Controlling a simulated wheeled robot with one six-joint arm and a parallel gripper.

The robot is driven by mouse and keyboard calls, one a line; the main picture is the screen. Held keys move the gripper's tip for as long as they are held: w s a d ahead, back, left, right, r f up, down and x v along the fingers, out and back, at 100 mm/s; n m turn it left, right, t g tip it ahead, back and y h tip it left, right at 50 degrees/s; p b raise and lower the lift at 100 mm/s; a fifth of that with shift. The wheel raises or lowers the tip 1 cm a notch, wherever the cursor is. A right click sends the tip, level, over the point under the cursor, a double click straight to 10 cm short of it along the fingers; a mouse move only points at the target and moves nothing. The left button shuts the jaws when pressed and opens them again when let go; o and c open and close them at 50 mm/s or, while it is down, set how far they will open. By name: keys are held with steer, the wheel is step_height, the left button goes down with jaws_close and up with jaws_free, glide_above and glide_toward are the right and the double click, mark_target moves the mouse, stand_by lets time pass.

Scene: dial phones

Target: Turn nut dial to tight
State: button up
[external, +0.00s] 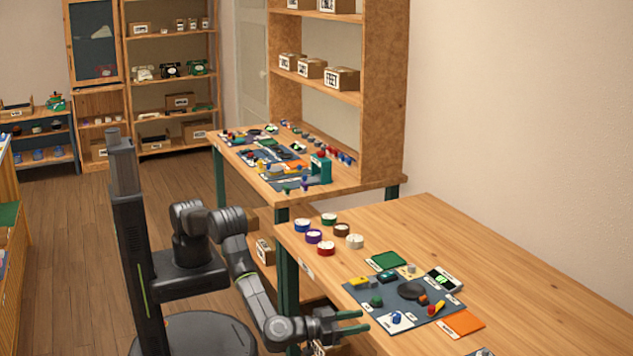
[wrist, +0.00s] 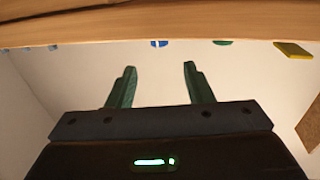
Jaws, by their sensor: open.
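A dark grey mat (external: 447,307) with small parts lies on the near table. A black round disc (external: 411,290), a green knob (external: 376,301), a blue knob on a white plate (external: 396,319) and a red and yellow piece (external: 437,307) sit on it. I cannot tell which is the nut dial; labels are too small to read. My gripper (external: 365,320) is open and empty, at the table's front edge, left of the mat and apart from the parts. The wrist view shows both green fingers (wrist: 159,68) spread with nothing between them.
Several tape rolls (external: 326,248), a green pad (external: 388,260) and an orange pad (external: 463,323) lie around the mat. The table's right side is clear.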

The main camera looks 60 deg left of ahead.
mark_target(387, 323)
steer(key=x, duration=0.9)
steer(key=c, duration=1)
steer(key=shift+r, duration=0.1)
steer(key=shift+w+m+h, duration=0.1)
steer(key=shift+m+h, duration=0.2)
steer(key=shift+h, duration=0.2)
steer(key=shift+a+h, duration=0.1)
steer(key=shift+h, duration=0.2)
steer(key=shift+m+g+h, duration=0.3)
steer(key=shift+m, duration=0.1)
steer(key=o, duration=1)
